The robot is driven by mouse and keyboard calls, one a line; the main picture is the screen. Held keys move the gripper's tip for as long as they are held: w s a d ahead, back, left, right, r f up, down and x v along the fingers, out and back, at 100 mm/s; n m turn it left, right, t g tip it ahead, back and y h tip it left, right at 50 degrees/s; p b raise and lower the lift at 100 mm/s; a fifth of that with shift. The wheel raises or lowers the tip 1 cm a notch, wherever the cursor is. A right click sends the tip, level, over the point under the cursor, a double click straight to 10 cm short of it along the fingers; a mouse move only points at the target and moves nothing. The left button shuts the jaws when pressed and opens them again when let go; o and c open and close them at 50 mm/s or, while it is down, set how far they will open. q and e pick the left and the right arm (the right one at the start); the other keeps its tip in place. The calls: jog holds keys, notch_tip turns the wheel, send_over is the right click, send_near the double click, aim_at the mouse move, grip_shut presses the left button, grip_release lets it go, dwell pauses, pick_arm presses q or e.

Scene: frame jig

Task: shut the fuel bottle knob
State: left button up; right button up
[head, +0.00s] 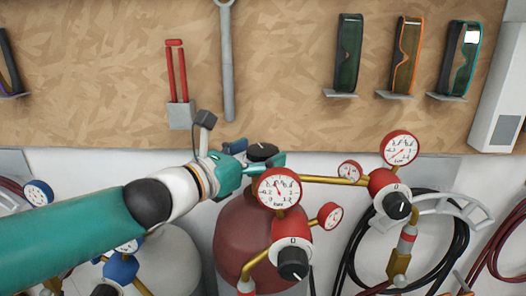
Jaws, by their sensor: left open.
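The red fuel bottle (238,238) stands below the board, left of the middle. A black round knob (262,151) shows above it, at the bottle's top. My left gripper (258,160) reaches in from the left and is open, with its teal fingers around or right beside this knob. I cannot tell whether they touch it. The gripper and a red gauge (279,188) hide the bottle's neck. My right gripper is not in view.
A red regulator with a black dial (293,263) stands in front of the bottle. Another regulator dial (397,205) and coiled black hose (430,240) are to the right. A blue regulator (121,268) is at lower left. Goggles (348,55) and tools hang on the board.

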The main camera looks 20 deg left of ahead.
pick_arm(q)
jog(key=shift+w+d, duration=0.25)
jog(key=shift+w, duration=0.35)
jog(key=c, duration=1.2)
jog(key=shift+o, duration=0.2)
jog(key=shift+r+p, duration=0.2)
jog(key=shift+p, duration=0.25)
jog(key=m+g+h+p, duration=0.1)
jog(key=p, duration=0.1)
jog(key=m+h+p, duration=0.1)
jog(key=p, duration=0.1)
jog(key=m+g+h+p, duration=0.1)
jog(key=h+p, duration=0.1)
jog(key=shift+a+r+g+p, duration=0.1)
jog(key=shift+r+g+p, duration=0.15)
jog(key=shift+g+p, duration=0.05)
jog(key=shift+f+m+g+h+p, duration=0.25)
jog(key=shift+m+g+h+p, duration=0.3)
jog(key=shift+m+g+h, duration=0.3)
jog(key=shift+f, duration=0.1)
